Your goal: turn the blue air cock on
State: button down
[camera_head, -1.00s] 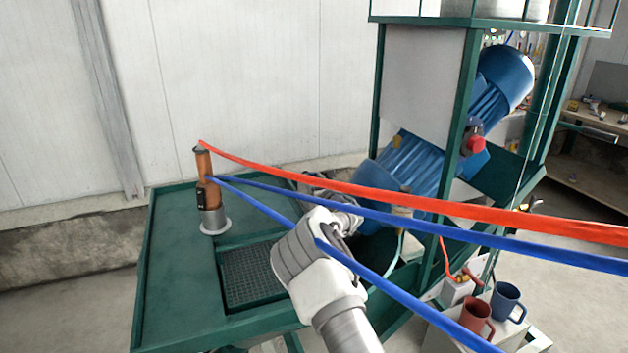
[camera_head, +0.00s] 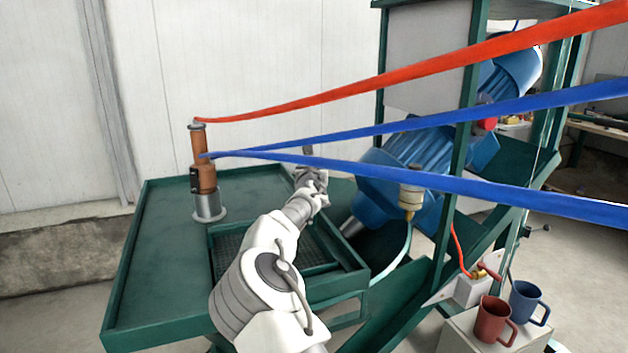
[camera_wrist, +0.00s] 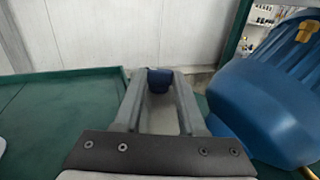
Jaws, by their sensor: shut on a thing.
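My gripper (camera_wrist: 160,100) is shut on a small dark blue piece (camera_wrist: 159,80), which shows between the fingertips in the wrist view and looks like the blue air cock. The cock's body and pipe are hidden, so I cannot tell how its handle is turned. In the head view my gripper (camera_head: 309,166) is over the far right part of the green table, small and partly hidden by the wrist.
A copper-brown tool (camera_head: 204,170) stands upright on the green table (camera_head: 160,265), with red (camera_head: 400,75) and blue (camera_head: 400,128) hoses running right across the view. A blue machine (camera_head: 405,165) in a green frame stands right. Red (camera_head: 492,322) and blue (camera_head: 525,303) mugs stand front right.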

jog(key=shift+a+f+m+h+b, duration=0.15)
jog(key=shift+m+h+b, duration=0.2)
jog(key=shift+h+b, duration=0.25)
jog(key=shift+a+f+m+h+b, duration=0.15)
jog(key=shift+m+h+b, duration=0.2)
jog(key=shift+h+b, duration=0.25)
jog(key=shift+a+r+m+g+h, duration=0.15)
jog(key=shift+r+m+g+h, duration=0.2)
jog(key=shift+m+h, duration=0.55)
jog(key=h+p, duration=0.1)
jog(key=m+h+p, duration=0.1)
jog(key=p, duration=0.1)
jog(key=g+h+p, duration=0.1)
jog(key=shift+w+a+r+m+p, duration=0.15)
jog(key=shift+r+m+p, duration=0.15)
jog(key=shift+p, duration=0.1)
jog(key=shift+f+m+g+h+p, duration=0.35)
jog(key=shift+m+h+p, duration=0.4)
jog(key=shift+p, duration=1.05)
jog(key=shift+c, duration=2.4)
grip_release()
jog(key=shift+a, duration=0.1)
jog(key=b+v, duration=0.1)
jog(key=v, duration=1.6)
jog(key=shift+a, duration=0.2)
